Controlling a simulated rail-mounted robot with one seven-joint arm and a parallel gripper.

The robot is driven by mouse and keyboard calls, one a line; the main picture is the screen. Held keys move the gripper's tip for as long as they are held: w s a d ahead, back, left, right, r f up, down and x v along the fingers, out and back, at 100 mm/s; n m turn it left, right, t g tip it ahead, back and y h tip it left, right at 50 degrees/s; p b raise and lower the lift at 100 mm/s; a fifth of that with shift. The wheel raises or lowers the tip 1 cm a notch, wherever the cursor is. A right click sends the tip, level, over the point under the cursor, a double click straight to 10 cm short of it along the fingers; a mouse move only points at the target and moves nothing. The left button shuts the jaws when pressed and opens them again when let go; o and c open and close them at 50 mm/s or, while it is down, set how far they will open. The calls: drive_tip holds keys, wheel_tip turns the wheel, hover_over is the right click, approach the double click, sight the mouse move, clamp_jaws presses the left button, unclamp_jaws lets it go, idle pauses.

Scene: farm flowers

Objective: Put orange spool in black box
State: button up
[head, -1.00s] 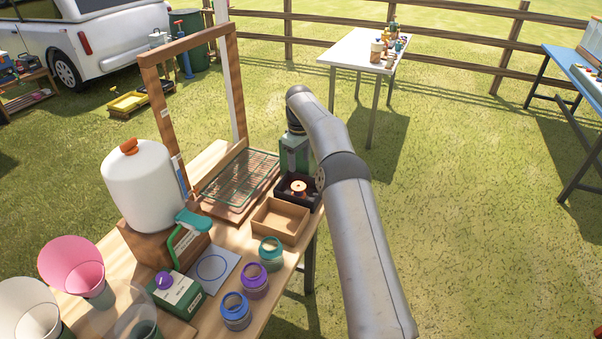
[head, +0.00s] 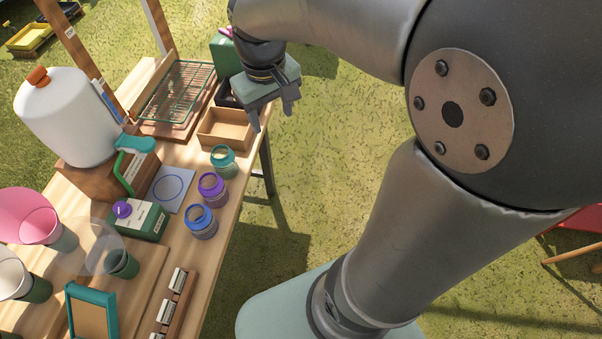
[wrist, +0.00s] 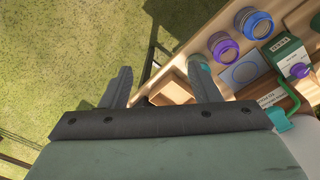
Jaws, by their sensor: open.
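The black box (head: 226,97) stands on the wooden table behind the brown box, mostly covered by my gripper in the head view. The orange spool cannot be made out in the frames of now; the inside of the black box is hidden. My gripper (head: 272,116) hangs above the table's right edge, near the black box and the brown box. Its two fingers are apart, with nothing seen held between them. In the wrist view my gripper (wrist: 163,78) is open over the table edge and grass.
An open brown box (head: 226,132) stands in front of the black box. Teal, purple and blue-lidded jars (head: 203,221) line the table's right side. A wire rack (head: 178,92) and a white tank (head: 68,120) stand to the left. Open grass lies right of the table.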

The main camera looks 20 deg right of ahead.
drive_tip(key=s+f+m, duration=0.2)
drive_tip(key=s+f, duration=0.3)
drive_tip(key=s, duration=0.7)
drive_tip(key=shift+s+d, duration=0.25)
drive_tip(key=shift+s, duration=0.1)
idle(0.5)
